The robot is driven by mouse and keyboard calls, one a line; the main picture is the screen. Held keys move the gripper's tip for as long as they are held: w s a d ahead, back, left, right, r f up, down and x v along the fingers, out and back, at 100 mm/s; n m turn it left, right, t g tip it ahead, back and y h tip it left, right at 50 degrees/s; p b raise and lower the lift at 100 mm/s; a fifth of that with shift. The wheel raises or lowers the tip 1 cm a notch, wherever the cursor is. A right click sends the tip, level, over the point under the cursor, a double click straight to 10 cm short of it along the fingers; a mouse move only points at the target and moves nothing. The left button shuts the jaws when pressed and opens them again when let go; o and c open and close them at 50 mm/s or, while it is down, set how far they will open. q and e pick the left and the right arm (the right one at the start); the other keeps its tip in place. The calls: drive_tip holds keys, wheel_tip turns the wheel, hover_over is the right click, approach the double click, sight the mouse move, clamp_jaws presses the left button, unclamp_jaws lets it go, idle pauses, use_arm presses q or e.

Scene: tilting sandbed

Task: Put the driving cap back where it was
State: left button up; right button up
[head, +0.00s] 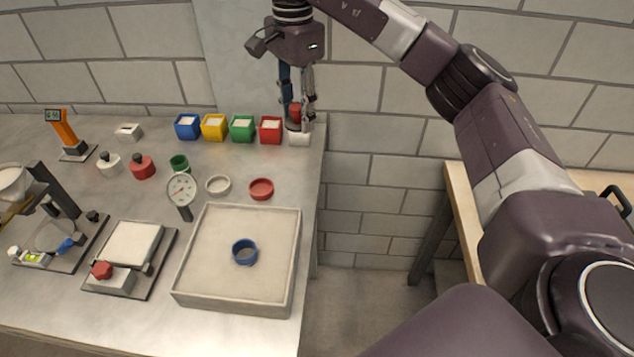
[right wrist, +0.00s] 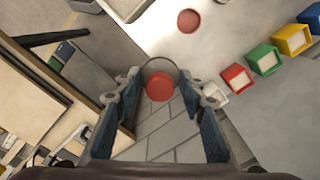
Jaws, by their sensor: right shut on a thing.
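The driving cap (head: 294,112), with a red knob and a grey disc under it, is between the fingers of my right gripper (head: 299,112), at the back right corner of the worktable. In the right wrist view the red knob (right wrist: 160,87) shows between the two fingers of the right gripper (right wrist: 165,110), with the grey disc's edge around it. The gripper is shut on the cap. A small white block (head: 299,138) stands just below it, right of the red bin; whether the cap touches it I cannot tell. My left gripper is out of view.
Blue, yellow, green and red bins (head: 271,130) line the back edge, close left of the gripper. A sand tray (head: 290,270) holds a blue ring (head: 245,252). A red dish (head: 261,189) and a gauge (head: 181,189) lie between. The table's right edge is close.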

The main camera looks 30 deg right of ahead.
wheel_tip(320, 180, down, 6)
drive_tip(key=a, duration=0.1)
hover_over(300, 194)
wheel_tip(300, 194, down, 9)
drive_tip(key=shift+r, duration=0.1)
drive_tip(key=shift+f, duration=0.35)
wheel_tip(300, 194, down, 4)
drive_tip(key=shift+a+r+p, duration=0.1)
drive_tip(key=shift+r+p, duration=0.1)
drive_tip(key=shift+p, duration=0.5)
drive_tip(key=shift+f, duration=0.25)
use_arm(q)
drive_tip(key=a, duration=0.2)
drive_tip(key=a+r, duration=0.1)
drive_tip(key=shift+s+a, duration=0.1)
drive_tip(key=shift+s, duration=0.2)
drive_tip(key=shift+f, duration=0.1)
use_arm(e)
drive_tip(key=shift+f, duration=0.1)
drive_tip(key=o, duration=1.1)
